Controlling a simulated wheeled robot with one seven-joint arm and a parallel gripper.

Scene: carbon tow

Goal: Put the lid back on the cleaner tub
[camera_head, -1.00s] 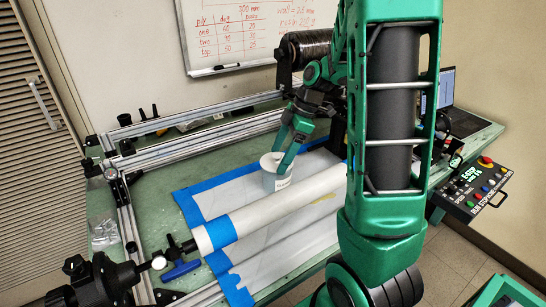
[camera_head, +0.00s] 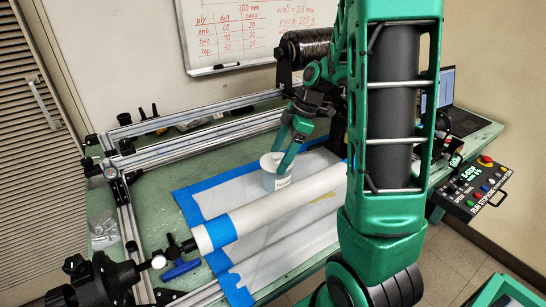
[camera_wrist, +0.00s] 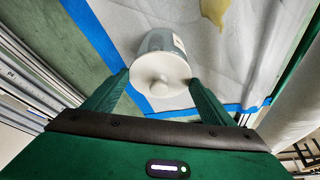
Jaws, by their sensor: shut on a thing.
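The cleaner tub (camera_head: 275,178) is a small white-grey pot with a dark-printed label. It stands upright on the white sheet, behind the long pale tube. In the wrist view the tub (camera_wrist: 158,41) shows beyond its round white lid (camera_wrist: 172,92), which has a knob in the middle. My gripper (camera_head: 285,158) is over the tub, its green fingers pointing down. In the wrist view my gripper (camera_wrist: 158,82) has a fingertip on each side of the lid and is shut on it. The lid is at the tub's mouth; I cannot tell whether it is fully seated.
The long tube (camera_head: 275,213) with a blue band lies across the sheet, close in front of the tub. Blue tape (camera_head: 187,208) edges the sheet. Metal rails (camera_head: 205,133) run behind. A yellowish stain (camera_wrist: 213,12) marks the sheet.

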